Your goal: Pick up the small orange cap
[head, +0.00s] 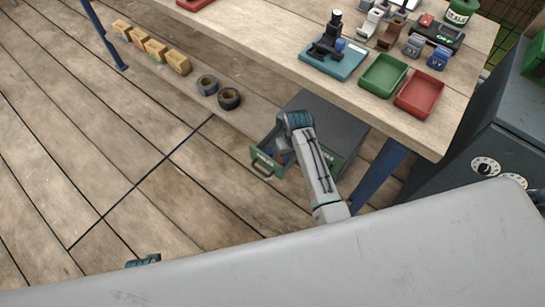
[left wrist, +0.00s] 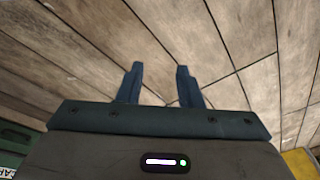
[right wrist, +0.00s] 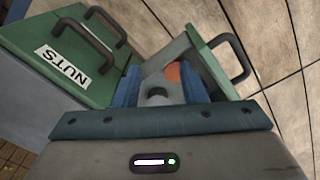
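A small orange round thing, likely the orange cap (right wrist: 173,72), lies in an open green-fronted drawer (right wrist: 208,62), partly hidden by my right gripper's finger. The drawer (head: 262,163) pulls out from a grey cabinet under the workbench in the head view. My right gripper (right wrist: 160,76) is open and points down into the drawer. A grey round thing (right wrist: 157,96) shows between its fingers; I cannot tell whether they touch it. My left gripper (left wrist: 160,70) is open and empty over bare floor planks.
A closed drawer labelled NUTS (right wrist: 75,62) sits beside the open one. Dark rolls (head: 228,98) and yellow boxes (head: 155,50) stand left.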

